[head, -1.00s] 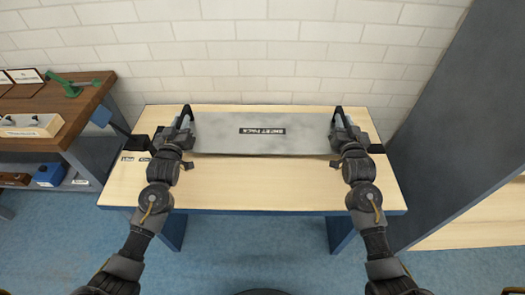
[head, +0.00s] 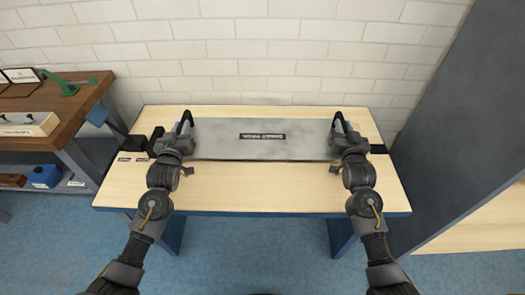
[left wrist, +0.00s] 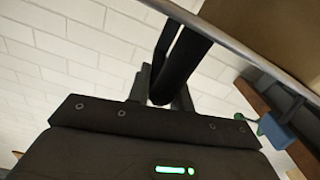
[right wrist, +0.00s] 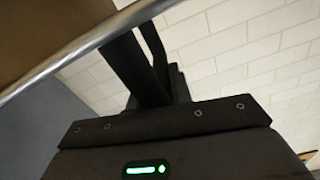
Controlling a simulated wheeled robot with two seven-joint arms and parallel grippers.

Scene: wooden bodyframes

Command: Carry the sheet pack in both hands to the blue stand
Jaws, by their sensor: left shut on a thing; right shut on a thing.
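The sheet pack (head: 262,149) is a flat, wide grey slab with a black label on top. It spans between my two grippers over the pale wooden table top (head: 262,187). My left gripper (head: 185,124) is shut on its left end, and my right gripper (head: 338,123) is shut on its right end. A metallic edge of the pack crosses the left wrist view (left wrist: 232,45) and the right wrist view (right wrist: 95,38). The pack looks level; I cannot tell whether it touches the table. The table has blue legs and edging; no separate blue stand is clear.
A brown workbench (head: 62,104) with a green tool (head: 66,85) and a pale box (head: 28,124) stands at left. A blue box (head: 44,176) sits on its lower shelf. A white brick wall (head: 270,60) is behind, and a dark panel (head: 465,120) stands at right.

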